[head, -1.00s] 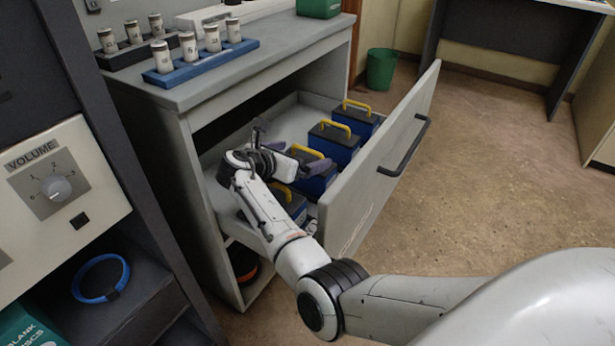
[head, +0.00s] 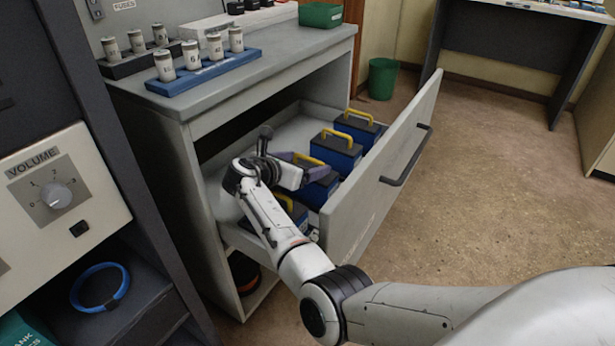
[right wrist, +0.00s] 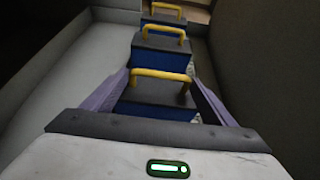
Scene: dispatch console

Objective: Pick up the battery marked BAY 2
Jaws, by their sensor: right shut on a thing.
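Several blue batteries with black tops and yellow handles stand in a row in the open drawer. My right gripper (head: 304,168) reaches into the drawer from the left and is shut on the battery second from the front (head: 318,193). The right wrist view shows its purple fingers on either side of this battery (right wrist: 158,95), below the handle. It sits low among the others, with no clear gap beneath it. The front battery (head: 290,210) is partly hidden by my arm. Two more, a third (head: 337,153) and a rear one (head: 358,130), stand behind. No BAY marking is legible. My left gripper is out of view.
The grey drawer front (head: 385,165) rises close to the right of the batteries. The cabinet top (head: 215,85) overhangs at left and carries a blue rack (head: 205,74) of numbered cylinders. The drawer floor left of the row is clear.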

